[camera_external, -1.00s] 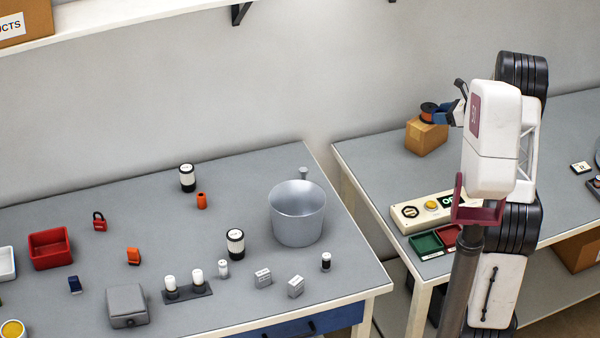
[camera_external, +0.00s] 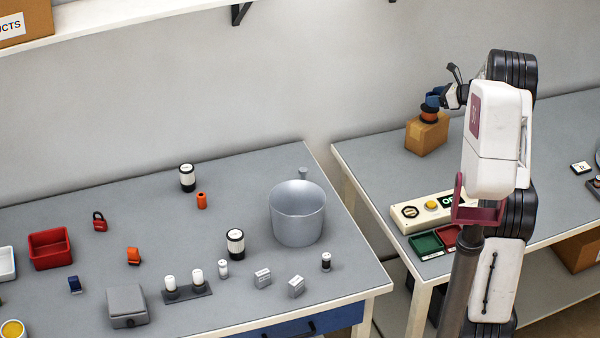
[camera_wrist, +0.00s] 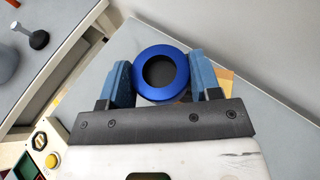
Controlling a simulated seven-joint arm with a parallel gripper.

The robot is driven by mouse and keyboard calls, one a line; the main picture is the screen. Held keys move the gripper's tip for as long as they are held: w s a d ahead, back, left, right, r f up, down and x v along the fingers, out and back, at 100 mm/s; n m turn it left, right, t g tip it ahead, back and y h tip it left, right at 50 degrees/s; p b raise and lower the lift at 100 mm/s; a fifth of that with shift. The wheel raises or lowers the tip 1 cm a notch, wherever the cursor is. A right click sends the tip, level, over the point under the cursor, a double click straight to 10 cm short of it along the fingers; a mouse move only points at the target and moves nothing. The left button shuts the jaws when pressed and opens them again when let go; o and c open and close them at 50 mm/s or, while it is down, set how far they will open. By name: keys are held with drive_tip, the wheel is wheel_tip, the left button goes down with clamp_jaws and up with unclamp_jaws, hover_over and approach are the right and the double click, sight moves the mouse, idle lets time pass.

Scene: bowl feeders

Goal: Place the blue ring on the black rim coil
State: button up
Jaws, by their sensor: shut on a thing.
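The blue ring (camera_wrist: 181,68) is between the two blue fingers of my gripper (camera_wrist: 160,72) in the wrist view, with its hole facing the camera. My gripper (camera_external: 433,99) is shut on it. In the external view the gripper is right over the orange coil with a black rim (camera_external: 428,116), which stands on a cardboard box (camera_external: 426,141). The ring is hard to tell from the blue fingers there, and I cannot tell whether it touches the coil. In the wrist view the coil is hidden behind the ring and gripper.
A control panel with a yellow button (camera_external: 431,205) and green (camera_external: 426,243) and red trays stand in front of the box on the same table. The left table holds a grey bucket (camera_external: 298,215) and several small items. The tabletop around the box is clear.

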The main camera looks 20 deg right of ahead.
drive_tip(key=shift+w+d+f, duration=0.1)
drive_tip(key=shift+w+d, duration=0.1)
drive_tip(key=shift+w, duration=0.4)
drive_tip(key=shift+w+d+f, duration=0.1)
drive_tip(key=shift+w+d, duration=0.15)
drive_tip(key=shift+w, duration=0.35)
drive_tip(key=shift+w+d, duration=0.2)
drive_tip(key=shift+w, duration=0.4)
drive_tip(key=shift+f, duration=1.75)
drive_tip(key=shift+f, duration=0.15)
drive_tip(key=o, duration=1)
drive_tip(key=shift+c, duration=0.2)
drive_tip(key=shift+r, duration=0.2)
drive_tip(key=v, duration=1.2)
